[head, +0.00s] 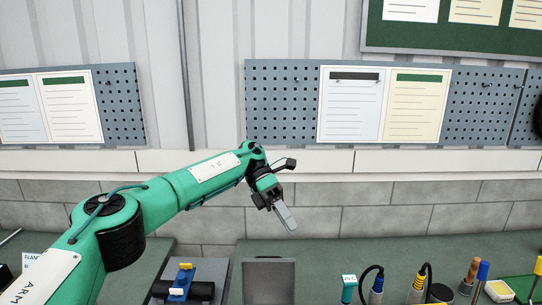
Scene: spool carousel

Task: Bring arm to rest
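My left arm, green with black joints, reaches in from the lower left across the view. Its gripper (286,218) hangs in front of the grey block wall, above the dark bench, with its grey fingers pointing down and to the right. The fingers are seen nearly edge-on, so I cannot tell how far apart they are. I see no object between them. My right gripper is not in view.
The bench (330,262) carries a grey box-like block (269,281), a black cylinder with a yellow-and-blue clamp (181,282), and several handled tools (470,275) at the right. Pegboards (285,105) with paper sheets hang on the wall behind.

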